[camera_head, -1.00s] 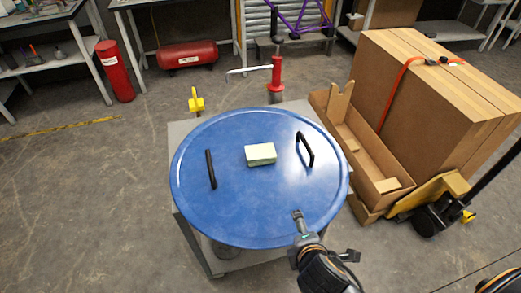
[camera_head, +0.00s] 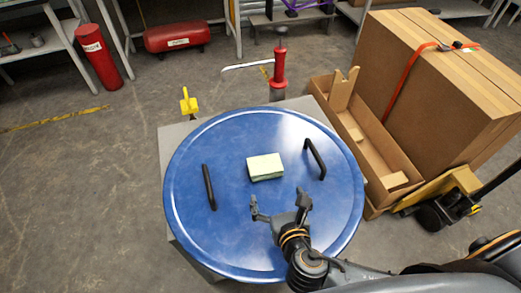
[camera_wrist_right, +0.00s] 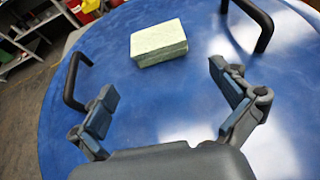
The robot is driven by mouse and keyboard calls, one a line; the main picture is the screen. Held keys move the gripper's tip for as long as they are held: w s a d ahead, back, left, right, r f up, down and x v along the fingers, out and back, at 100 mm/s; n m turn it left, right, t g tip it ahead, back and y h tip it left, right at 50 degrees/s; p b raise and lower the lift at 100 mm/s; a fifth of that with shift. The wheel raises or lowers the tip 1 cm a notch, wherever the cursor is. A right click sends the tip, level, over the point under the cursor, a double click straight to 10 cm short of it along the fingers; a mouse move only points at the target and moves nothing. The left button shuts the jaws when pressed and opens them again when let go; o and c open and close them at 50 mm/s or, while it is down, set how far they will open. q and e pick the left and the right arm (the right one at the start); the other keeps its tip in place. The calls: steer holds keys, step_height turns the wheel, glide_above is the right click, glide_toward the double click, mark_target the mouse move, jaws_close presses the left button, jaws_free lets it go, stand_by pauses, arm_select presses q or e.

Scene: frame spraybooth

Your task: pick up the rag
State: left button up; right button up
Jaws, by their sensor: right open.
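The rag (camera_head: 265,167) is a pale green folded block lying on the blue round lid (camera_head: 235,225), between the lid's two black handles. My right gripper (camera_head: 278,203) is open and empty, over the lid on the near side of the rag, apart from it. In the right wrist view the rag (camera_wrist_right: 158,43) lies ahead of the two open fingers (camera_wrist_right: 168,108), roughly midway between them. My left gripper is not in view.
Black handles stand up left (camera_head: 209,187) and right (camera_head: 315,159) of the rag. Large cardboard boxes (camera_head: 440,95) on a yellow pallet jack stand at the right.

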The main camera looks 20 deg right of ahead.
mark_target(267, 169)
steer(key=shift+w, duration=0.65)
steer(key=x, duration=0.7)
steer(key=shift+f, duration=0.1)
steer(key=shift+w+p, duration=0.3)
steer(key=shift+w, duration=0.05)
steer(key=x, duration=0.4)
steer(key=shift+w+p, duration=0.3)
steer(key=shift+s, duration=0.1)
steer(key=c, duration=0.7)
